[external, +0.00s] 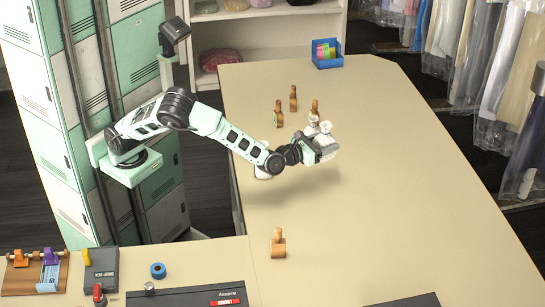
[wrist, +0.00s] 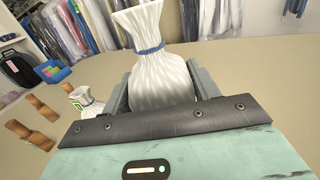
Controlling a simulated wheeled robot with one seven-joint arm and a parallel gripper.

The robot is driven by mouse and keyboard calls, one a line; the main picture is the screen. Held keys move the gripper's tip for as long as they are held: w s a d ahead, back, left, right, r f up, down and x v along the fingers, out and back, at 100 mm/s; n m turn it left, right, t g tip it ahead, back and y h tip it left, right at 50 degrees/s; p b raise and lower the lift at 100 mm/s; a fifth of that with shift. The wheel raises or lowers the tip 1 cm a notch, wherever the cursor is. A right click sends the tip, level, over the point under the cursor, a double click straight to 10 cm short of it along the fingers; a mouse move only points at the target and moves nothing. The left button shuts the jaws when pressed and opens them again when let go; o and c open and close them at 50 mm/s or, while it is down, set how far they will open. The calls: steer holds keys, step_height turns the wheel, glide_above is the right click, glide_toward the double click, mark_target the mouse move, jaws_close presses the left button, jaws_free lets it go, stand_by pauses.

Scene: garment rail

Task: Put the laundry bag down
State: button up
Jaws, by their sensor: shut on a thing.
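My gripper (external: 322,150) is shut on a white laundry bag (wrist: 160,75) with a blue tie around its neck. The bag is upright between the fingers in the wrist view; its bottom is hidden behind the gripper body. In the external view its pale top (external: 325,127) shows just above the gripper. The gripper is over the long beige table (external: 400,200), with a shadow below the arm; the bag's exact height is unclear. A second white bag with a green mark (wrist: 85,100) stands to the left in the wrist view, apart from the held one.
Several wooden handled pieces stand on the table, including one behind the gripper (external: 278,113) and one nearer the front (external: 278,243). A white object (external: 263,173) is partly hidden under my arm. A blue bin (external: 327,55) stands at the back. The table's right side is clear.

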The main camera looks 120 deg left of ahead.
steer(key=shift+s+a+g, duration=0.3)
steer(key=shift+s+a, duration=0.1)
steer(key=shift+a, duration=0.4)
steer(key=shift+s+a+f, duration=0.15)
steer(key=shift+a+f, duration=0.05)
steer(key=shift+a, duration=0.1)
steer(key=shift+n, duration=0.3)
step_height(320, 180, down, 9)
steer(key=shift+a+f+p, duration=0.1)
steer(key=shift+f+p, duration=0.1)
steer(key=shift+p, duration=0.2)
steer(key=shift+f, duration=0.2)
steer(key=o, duration=1.1)
